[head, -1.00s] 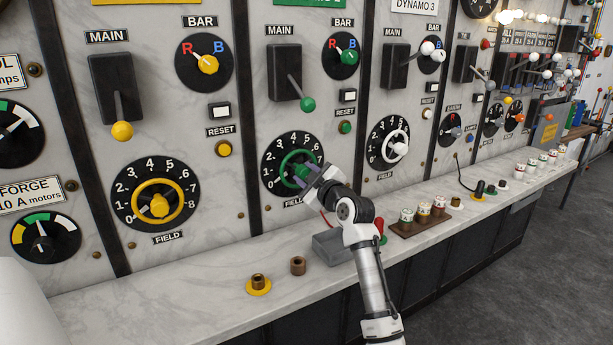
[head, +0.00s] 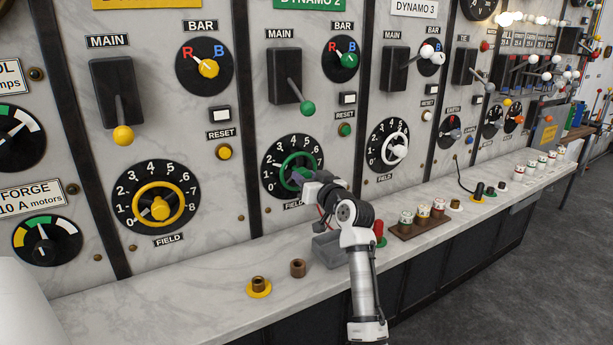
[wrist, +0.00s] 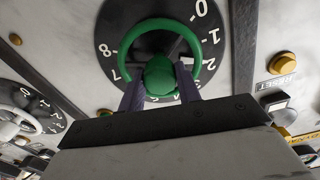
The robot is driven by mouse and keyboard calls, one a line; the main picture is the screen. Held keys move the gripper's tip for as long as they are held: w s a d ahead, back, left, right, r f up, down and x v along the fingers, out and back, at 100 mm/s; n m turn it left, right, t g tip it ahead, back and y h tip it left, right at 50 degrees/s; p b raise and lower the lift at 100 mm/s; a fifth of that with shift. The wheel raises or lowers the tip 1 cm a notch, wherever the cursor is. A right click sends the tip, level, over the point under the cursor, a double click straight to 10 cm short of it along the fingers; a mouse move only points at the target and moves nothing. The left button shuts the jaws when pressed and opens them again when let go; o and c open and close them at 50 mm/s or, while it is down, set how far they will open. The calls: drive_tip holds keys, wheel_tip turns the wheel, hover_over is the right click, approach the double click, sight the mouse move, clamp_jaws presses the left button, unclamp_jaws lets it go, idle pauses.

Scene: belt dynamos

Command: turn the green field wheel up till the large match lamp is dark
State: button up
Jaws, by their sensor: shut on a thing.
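The green field wheel (head: 291,178) is a green ring with a green hub knob on a black numbered dial, on the marble panel under the DYNAMO 2 plate. In the wrist view the green hub knob (wrist: 159,76) sits between the two dark fingers of my gripper (wrist: 160,88), which is shut on it. In the head view my gripper (head: 305,179) covers the lower right of the wheel. I cannot identify the large match lamp in these views.
A yellow field wheel (head: 153,211) is to the left and a white one (head: 393,151) to the right. A green-knobbed main lever (head: 304,105) hangs above the green wheel. A grey box (head: 330,248) and a red-topped piece (head: 379,231) stand on the shelf (head: 190,318) below.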

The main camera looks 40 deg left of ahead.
drive_tip(key=m+p, duration=0.1)
drive_tip(key=m, duration=0.2)
drive_tip(key=shift+r+m, duration=0.1)
drive_tip(key=shift+m, duration=0.3)
drive_tip(key=m+p, duration=0.2)
drive_tip(key=m, duration=0.1)
drive_tip(key=shift+m, duration=0.3)
drive_tip(key=m+p, duration=0.2)
drive_tip(key=m, duration=0.2)
drive_tip(key=shift+p, duration=0.35)
drive_tip(key=shift+m+p, duration=0.45)
drive_tip(key=shift+m, duration=0.35)
drive_tip(key=o, duration=1)
drive_tip(key=shift+c, duration=0.2)
drive_tip(key=b+v, duration=0.4)
drive_tip(key=v, duration=1)
